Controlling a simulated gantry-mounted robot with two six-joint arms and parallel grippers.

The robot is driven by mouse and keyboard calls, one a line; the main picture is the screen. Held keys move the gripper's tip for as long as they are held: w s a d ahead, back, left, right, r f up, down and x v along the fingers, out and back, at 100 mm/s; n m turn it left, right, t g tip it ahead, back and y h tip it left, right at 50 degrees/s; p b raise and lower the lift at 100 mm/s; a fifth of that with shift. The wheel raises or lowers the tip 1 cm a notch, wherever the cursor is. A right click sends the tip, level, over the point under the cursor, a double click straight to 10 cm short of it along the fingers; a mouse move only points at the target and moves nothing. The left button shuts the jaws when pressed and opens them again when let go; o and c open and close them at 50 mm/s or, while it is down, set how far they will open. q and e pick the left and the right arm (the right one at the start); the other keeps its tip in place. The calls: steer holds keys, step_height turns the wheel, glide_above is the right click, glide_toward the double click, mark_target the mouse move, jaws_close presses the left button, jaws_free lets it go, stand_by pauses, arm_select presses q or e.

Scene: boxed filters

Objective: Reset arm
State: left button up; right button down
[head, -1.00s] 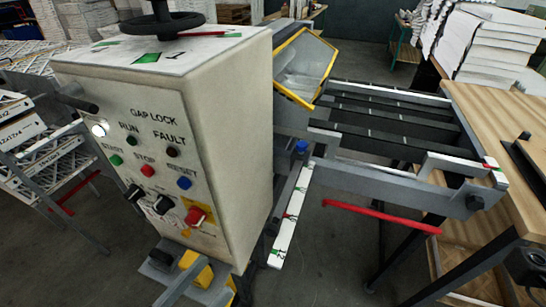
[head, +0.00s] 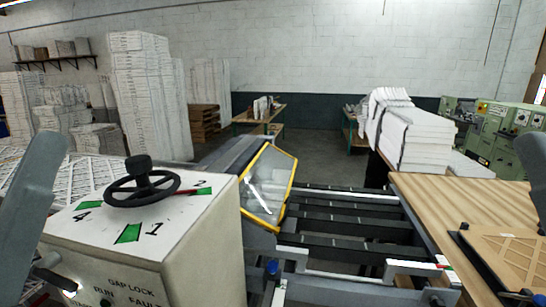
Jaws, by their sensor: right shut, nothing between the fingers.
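My right gripper (head: 525,293) is a small dark shape at the bottom right corner, in front of the wooden table, partly cut off by the frame. It is shut, with nothing seen in it. A grey part of my right arm (head: 535,165) stands at the right edge. A grey part of my left arm (head: 28,205) slants up at the left edge.
A beige control box (head: 195,240) with a black handwheel (head: 142,187) stands front left. A yellow-framed guard (head: 268,187) and dark rails (head: 345,226) lie beyond it. A wooden table (head: 430,195) with a brown panel (head: 515,255) is right. White stacked filters (head: 415,138) stand behind.

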step_height(320, 180, up, 29)
steer(key=p, duration=2.5)
steer(key=shift+p, duration=0.4)
